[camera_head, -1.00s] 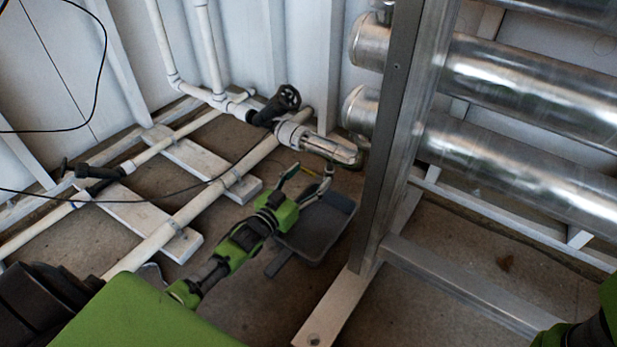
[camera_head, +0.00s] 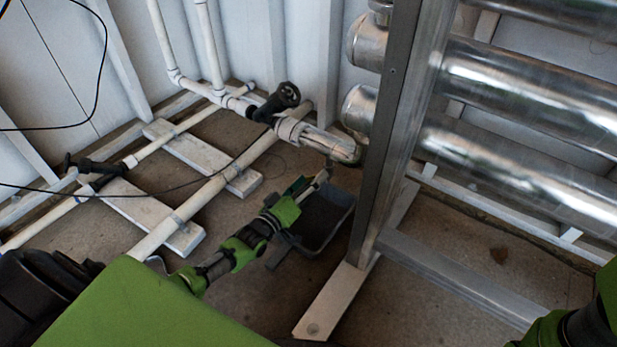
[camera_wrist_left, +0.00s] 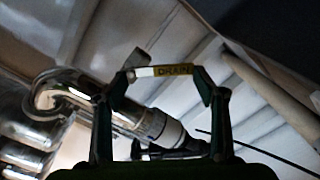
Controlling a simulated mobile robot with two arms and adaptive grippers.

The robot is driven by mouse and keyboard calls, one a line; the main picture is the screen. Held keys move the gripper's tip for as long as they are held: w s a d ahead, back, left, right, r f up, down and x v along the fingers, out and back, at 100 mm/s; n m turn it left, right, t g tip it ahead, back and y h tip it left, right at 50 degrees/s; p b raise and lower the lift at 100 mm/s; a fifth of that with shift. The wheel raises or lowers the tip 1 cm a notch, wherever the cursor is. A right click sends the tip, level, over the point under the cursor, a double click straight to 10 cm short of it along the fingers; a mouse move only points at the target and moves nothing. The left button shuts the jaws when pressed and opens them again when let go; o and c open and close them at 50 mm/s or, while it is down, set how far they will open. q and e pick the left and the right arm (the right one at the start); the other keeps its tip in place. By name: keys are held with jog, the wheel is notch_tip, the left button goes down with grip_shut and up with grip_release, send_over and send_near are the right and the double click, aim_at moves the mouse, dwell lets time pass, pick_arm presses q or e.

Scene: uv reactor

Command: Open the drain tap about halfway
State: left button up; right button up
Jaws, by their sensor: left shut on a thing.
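The drain tap's lever (camera_wrist_left: 172,71), silver with a yellow DRAIN label, lies between the two fingertips of my left gripper (camera_wrist_left: 164,76) in the left wrist view. The fingers touch it at both ends, and the gripper is shut on it. In the head view my left gripper (camera_head: 308,186) reaches up from the lower left to just below the end of the metal-ended pipe (camera_head: 340,147). The tap is small and mostly hidden there, so its angle is hard to tell. My right gripper is out of view.
A dark grey tray (camera_head: 325,232) lies on the floor under my left gripper. A metal frame post (camera_head: 395,150) stands close to its right, with large steel cylinders (camera_head: 520,85) behind. A black valve handle (camera_head: 287,94) sits on the white pipes above left.

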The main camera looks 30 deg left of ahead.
pick_arm(q)
jog(key=shift+d+f+n, duration=0.1)
jog(key=shift+f+n, duration=0.05)
jog(key=shift+n, duration=0.45)
jog(key=o, duration=1.6)
jog(key=shift+s+f, duration=0.1)
jog(key=shift+s, duration=0.05)
jog(key=s+a, duration=0.1)
jog(key=s, duration=1)
jog(key=shift+s+a, duration=0.3)
jog(key=shift+s, duration=0.05)
